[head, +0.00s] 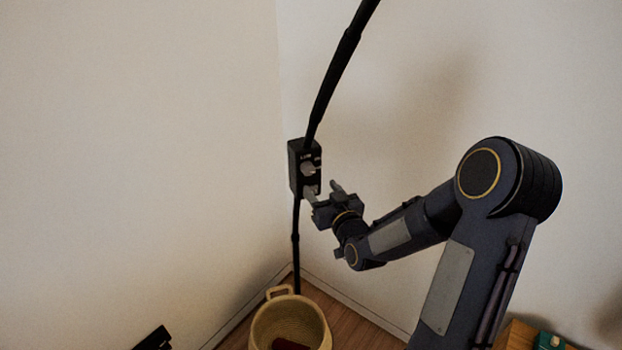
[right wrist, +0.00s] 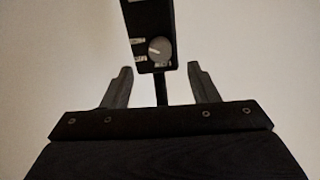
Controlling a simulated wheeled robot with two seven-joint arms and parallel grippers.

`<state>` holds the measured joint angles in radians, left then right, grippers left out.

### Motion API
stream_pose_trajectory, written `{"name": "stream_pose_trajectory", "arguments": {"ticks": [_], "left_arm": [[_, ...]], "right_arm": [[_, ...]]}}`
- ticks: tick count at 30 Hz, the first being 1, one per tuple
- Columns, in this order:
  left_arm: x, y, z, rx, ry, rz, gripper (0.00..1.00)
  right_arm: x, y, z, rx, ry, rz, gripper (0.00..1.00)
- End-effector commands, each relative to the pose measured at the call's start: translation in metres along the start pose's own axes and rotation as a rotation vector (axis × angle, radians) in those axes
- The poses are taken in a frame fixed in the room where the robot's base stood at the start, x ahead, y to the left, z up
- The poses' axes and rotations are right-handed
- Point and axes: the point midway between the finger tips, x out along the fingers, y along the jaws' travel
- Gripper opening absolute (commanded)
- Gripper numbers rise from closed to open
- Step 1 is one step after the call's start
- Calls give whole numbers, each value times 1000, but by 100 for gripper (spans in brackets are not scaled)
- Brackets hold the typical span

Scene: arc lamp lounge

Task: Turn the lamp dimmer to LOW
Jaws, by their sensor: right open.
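The lamp dimmer is a black box (head: 296,168) fixed on the lamp's black pole (head: 334,70), in the middle of the head view. A round grey knob (head: 308,169) sits on its face, with small pale labels too small to read. In the right wrist view the knob (right wrist: 160,49) has a pale pointer mark toward the left. My right gripper (head: 323,190) is open and empty, just below and in front of the knob. In the right wrist view its two fingers (right wrist: 160,80) stand apart, with the knob beyond and above their tips.
A woven basket (head: 290,318) with a dark red thing inside stands on the wooden floor below the dimmer. Pale walls meet in a corner behind the pole. A wooden surface with a green object (head: 549,341) is at the lower right.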

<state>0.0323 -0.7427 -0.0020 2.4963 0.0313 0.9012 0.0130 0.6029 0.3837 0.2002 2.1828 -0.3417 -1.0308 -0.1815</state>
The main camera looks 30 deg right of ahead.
Motion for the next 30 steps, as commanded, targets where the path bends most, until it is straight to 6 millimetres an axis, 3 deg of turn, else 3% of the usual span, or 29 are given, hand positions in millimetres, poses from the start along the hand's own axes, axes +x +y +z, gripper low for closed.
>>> {"name": "stream_pose_trajectory", "arguments": {"ticks": [15, 26, 30], "left_arm": [[-20, 9, -10, 0, 0, 0, 0], [-20, 9, -10, 0, 0, 0, 0], [-20, 9, -10, 0, 0, 0, 0]], "right_arm": [[70, 0, -3, 1, 11, 0, 54], [77, 0, -1, 1, 9, 0, 54], [76, 0, -2, 1, 9, 1, 37]]}}
